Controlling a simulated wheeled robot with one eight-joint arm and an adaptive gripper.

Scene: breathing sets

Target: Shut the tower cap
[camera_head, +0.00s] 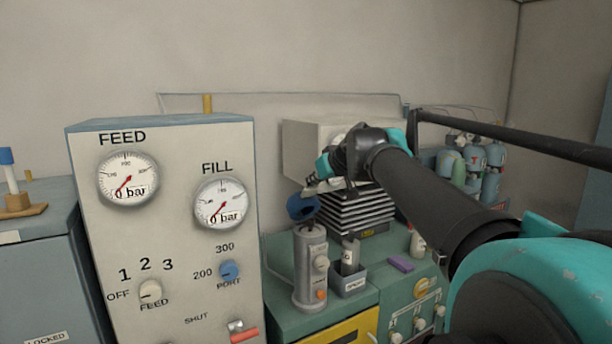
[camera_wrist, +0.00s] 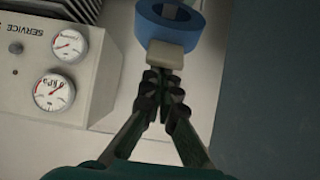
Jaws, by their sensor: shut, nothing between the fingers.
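The tower (camera_head: 311,268) is a grey upright cylinder on the green bench in the head view. Its blue cap (camera_head: 302,207) is tilted up above the tower top, standing open. In the wrist view the cap (camera_wrist: 171,24) is a blue ring with a beige tab (camera_wrist: 165,56) on its near side. My gripper (camera_head: 316,184) is just above the cap in the head view. In the wrist view my gripper (camera_wrist: 163,78) is shut and empty, its fingertips right at the tab. I cannot tell whether they touch it. The tower body is not clear in the wrist view.
The gauge panel (camera_head: 165,230) stands left of the tower. A ribbed box (camera_head: 355,212) is behind. In the wrist view a service gauge box (camera_wrist: 55,65) lies left.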

